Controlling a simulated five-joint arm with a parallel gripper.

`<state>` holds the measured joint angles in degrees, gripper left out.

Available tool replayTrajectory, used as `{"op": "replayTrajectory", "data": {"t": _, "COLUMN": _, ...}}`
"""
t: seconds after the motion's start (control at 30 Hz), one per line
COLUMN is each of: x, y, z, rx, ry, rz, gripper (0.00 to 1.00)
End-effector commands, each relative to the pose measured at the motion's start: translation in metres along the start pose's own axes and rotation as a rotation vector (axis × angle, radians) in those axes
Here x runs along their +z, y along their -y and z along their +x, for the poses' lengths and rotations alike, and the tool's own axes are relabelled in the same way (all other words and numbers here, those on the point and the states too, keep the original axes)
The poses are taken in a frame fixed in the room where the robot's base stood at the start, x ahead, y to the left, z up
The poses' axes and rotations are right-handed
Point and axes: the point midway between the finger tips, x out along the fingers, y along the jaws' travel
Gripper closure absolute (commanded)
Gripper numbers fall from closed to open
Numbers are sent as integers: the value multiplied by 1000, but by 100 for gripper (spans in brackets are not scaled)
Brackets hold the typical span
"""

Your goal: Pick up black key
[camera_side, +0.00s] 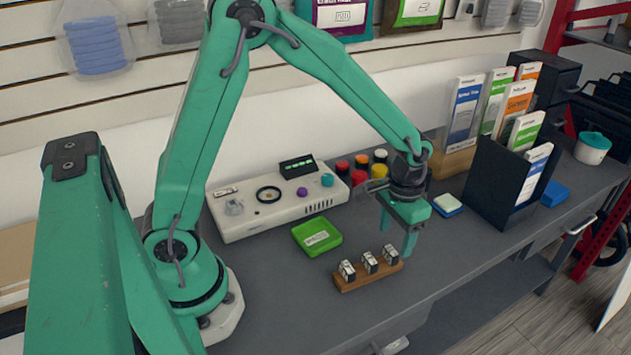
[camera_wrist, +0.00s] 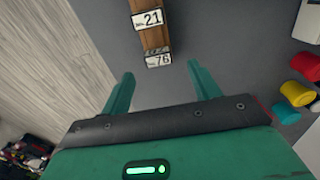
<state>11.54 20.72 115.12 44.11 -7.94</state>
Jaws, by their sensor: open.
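A brown wooden holder (camera_side: 350,283) lies on the grey bench and carries a row of three small dark pieces with white faces. They are the left piece (camera_side: 347,270), the middle piece (camera_side: 370,262) and the right piece (camera_side: 390,254). I cannot tell which is the black key. In the wrist view, the holder (camera_wrist: 152,38) shows tags reading 21 (camera_wrist: 148,19) and 76 (camera_wrist: 158,60). My gripper (camera_side: 397,236) is open and empty, just above the holder's right end. In the wrist view, the tag 76 lies between my fingertips (camera_wrist: 160,73).
A green box (camera_side: 317,236) lies behind the holder. A white control panel (camera_side: 275,205) and several coloured caps (camera_side: 360,175) stand farther back. A black file rack (camera_side: 492,185) with boxes stands to the right. The bench front is clear.

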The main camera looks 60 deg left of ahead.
Motion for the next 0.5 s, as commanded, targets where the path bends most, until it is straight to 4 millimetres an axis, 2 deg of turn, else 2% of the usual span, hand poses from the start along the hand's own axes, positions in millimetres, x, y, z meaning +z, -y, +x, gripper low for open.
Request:
{"op": "replayTrajectory", "data": {"t": 0.3, "x": 1, "y": -1, "z": 36, "rx": -1, "ry": 4, "rz": 0, "gripper": 38}}
{"op": "replayTrajectory", "data": {"t": 0.5, "x": 0, "y": -1, "z": 46, "rx": 0, "ry": 1, "rz": 0, "gripper": 38}}
